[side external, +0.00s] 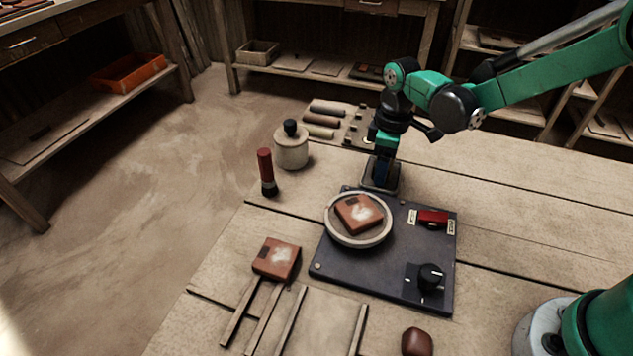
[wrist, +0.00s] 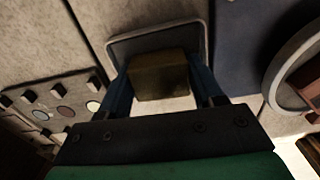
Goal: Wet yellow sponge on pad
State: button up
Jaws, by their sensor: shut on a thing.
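In the wrist view a dull yellow-brown sponge (wrist: 160,76) sits between the blue fingers of my gripper (wrist: 163,88), which is shut on it. A shallow rimmed pad (wrist: 126,46) lies under and behind the sponge. Whether the sponge touches the pad cannot be told. In the side external view my gripper (side external: 381,170) points down over the pad (side external: 394,188), by the far edge of the dark panel. The fingers hide the sponge there.
A dark panel (side external: 335,265) carries a round dish (side external: 331,225) with a reddish tile (side external: 360,213), a red switch (side external: 432,217) and a black knob (side external: 430,276). Another tile (side external: 277,259) lies near wooden rails. A lidded jar (side external: 291,150) and red-handled tool (side external: 266,170) stand left of my gripper.

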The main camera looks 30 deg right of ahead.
jog(key=shift+r, duration=3.5)
